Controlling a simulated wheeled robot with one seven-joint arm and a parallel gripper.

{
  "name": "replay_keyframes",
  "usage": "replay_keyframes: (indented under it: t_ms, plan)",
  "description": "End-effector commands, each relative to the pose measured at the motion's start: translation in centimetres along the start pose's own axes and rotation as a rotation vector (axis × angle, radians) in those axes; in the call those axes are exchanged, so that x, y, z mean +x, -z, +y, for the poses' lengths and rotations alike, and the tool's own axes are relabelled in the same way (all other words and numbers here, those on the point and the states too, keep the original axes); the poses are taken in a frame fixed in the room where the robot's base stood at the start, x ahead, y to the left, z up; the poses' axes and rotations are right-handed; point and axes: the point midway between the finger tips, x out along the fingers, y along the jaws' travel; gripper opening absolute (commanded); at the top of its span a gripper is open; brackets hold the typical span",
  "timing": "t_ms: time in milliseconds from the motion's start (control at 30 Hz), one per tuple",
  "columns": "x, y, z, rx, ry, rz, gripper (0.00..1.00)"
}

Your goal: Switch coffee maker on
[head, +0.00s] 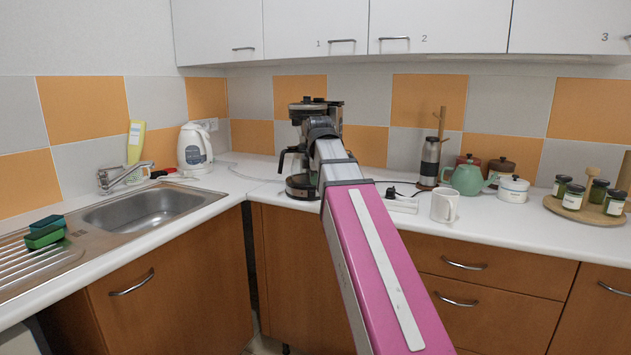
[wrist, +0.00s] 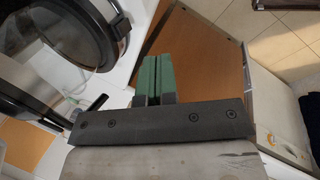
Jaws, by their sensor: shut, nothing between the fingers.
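The coffee maker (head: 307,107) is black and metallic and stands on the white counter near the corner. My arm hides its right side and part of its middle in the head view. Its glass carafe (head: 300,187) with a black handle shows at its lower left. In the wrist view, the round dark rim of what looks like the carafe (wrist: 82,30) fills the upper left. My gripper (wrist: 158,60) is shut and empty, its green fingers together over the counter's front edge, right of the carafe. My gripper is hidden in the head view. I cannot make out the switch.
A white mug (head: 445,206), a power strip (head: 402,205), a teal teapot (head: 467,180) and a grinder (head: 429,162) stand right of the coffee maker. A white kettle (head: 194,149) and a sink (head: 145,210) are on the left. White cabinets (head: 300,28) hang above.

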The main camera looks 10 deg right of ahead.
Motion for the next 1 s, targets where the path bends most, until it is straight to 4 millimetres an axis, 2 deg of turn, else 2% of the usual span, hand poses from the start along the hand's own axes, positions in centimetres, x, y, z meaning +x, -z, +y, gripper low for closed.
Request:
replay_keyframes:
  t_ms: [533,700,1000]
  plan:
    - [8.1,0.0,0.0,0.000,0.001,0.000,0.00]
    - [9.2,0.0,2.5,0.001,0.000,0.000,0.00]
    - [9.8,0.0,3.6,0.000,-0.001,0.000,0.00]
